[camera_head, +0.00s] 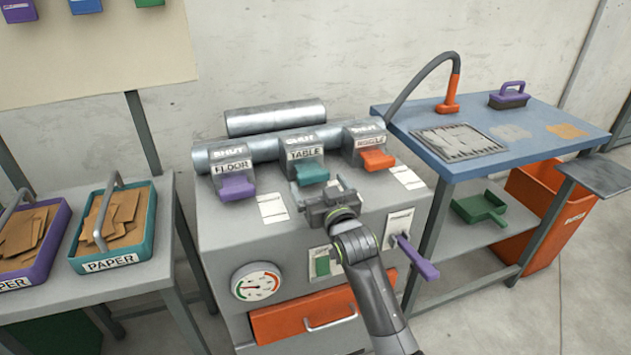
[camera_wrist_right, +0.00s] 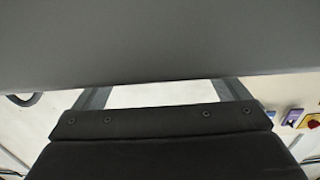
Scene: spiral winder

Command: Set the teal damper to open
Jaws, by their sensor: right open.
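The teal damper handle (camera_head: 312,173) sticks out from the middle grey housing on top of the machine. The housing is labelled TABLE, and the word SHUT shows above it on the pipe. My right gripper (camera_head: 318,187) is open, just in front of and slightly below the teal handle. I cannot tell whether it touches the handle. In the right wrist view a large grey surface fills the top, and the gripper's two fingers (camera_wrist_right: 165,93) stand apart with a pale area between them. The teal handle cannot be made out there. My left gripper is not in view.
A purple handle (camera_head: 237,187) labelled FLOOR is left of the teal one, and an orange handle (camera_head: 378,160) is right of it. A purple lever (camera_head: 417,259), a gauge (camera_head: 257,282) and an orange drawer (camera_head: 303,317) are on the front. A blue-topped table (camera_head: 545,119) stands right.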

